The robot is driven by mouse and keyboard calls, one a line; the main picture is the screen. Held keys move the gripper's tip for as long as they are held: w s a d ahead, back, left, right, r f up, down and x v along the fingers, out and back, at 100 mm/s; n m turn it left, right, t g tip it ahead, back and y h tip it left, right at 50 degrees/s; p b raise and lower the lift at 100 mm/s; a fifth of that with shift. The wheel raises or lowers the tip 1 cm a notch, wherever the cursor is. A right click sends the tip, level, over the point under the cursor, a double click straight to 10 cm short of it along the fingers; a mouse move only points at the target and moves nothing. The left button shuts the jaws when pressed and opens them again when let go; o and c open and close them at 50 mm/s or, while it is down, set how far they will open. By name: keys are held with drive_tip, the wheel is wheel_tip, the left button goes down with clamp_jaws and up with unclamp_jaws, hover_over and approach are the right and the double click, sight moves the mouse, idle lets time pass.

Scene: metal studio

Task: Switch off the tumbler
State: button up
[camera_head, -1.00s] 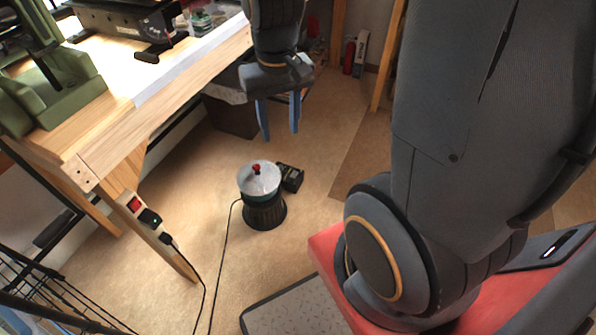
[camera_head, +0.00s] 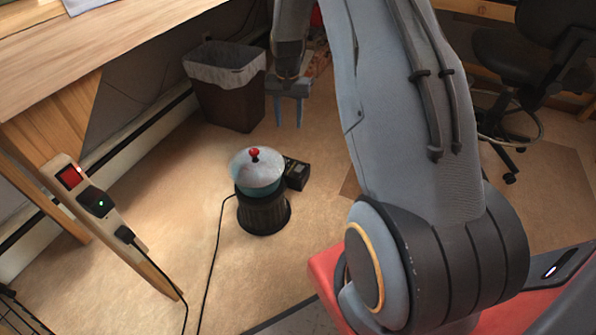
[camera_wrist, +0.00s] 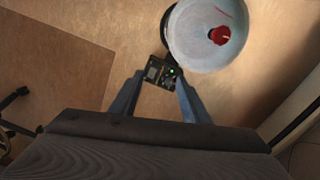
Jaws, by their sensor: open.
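The tumbler (camera_head: 264,207) stands upright on the floor, a dark ribbed base under a teal bowl with a pale domed lid and red knob. A small black control box (camera_head: 297,174) sits beside it at the right. In the wrist view the control box (camera_wrist: 156,70) shows a green light and lies between the fingers as seen, and the tumbler's lid (camera_wrist: 195,38) is above right of it. My gripper (camera_head: 288,126) is open and empty, with blue fingers pointing down, above and behind the control box and apart from it. It also shows in the wrist view (camera_wrist: 158,80).
A power strip (camera_head: 98,203) with a red switch and green light is fixed to the wooden table leg, with a black cord running down. A lined waste bin (camera_head: 226,100) stands behind the tumbler. An office chair (camera_head: 520,75) is at the right.

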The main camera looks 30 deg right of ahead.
sight(300, 167)
drive_tip(key=w+d+f+m+b, duration=0.1)
drive_tip(key=w+d+f+b, duration=0.1)
drive_tip(key=f, duration=0.8)
drive_tip(key=w+d+f+m+b, duration=0.1)
drive_tip(key=w+d+f+b, duration=0.2)
drive_tip(key=f+b, duration=0.4)
drive_tip(key=w+d+f+m+b, duration=0.1)
drive_tip(key=w+d+f+b, duration=0.2)
drive_tip(key=f, duration=1.2)
drive_tip(key=shift+w+d+f+b, duration=0.25)
drive_tip(key=shift+d+b, duration=0.2)
drive_tip(key=shift+b, duration=0.75)
drive_tip(key=c, duration=1.1)
drive_tip(key=shift+o, duration=0.2)
drive_tip(key=p, duration=0.1)
drive_tip(key=h+p, duration=0.1)
drive_tip(key=shift+s+a+r+t+p, duration=0.15)
drive_tip(key=shift+s+r+t+p, duration=0.15)
drive_tip(key=shift+p, duration=0.1)
drive_tip(key=shift+s+f+t+h+p, duration=0.1)
drive_tip(key=shift+t+h+p, duration=0.4)
drive_tip(key=shift+p, duration=0.7)
drive_tip(key=shift+f, duration=0.1)
drive_tip(key=o, duration=1.1)
drive_tip(key=shift+c, duration=0.2)
drive_tip(key=shift+a, duration=0.15)
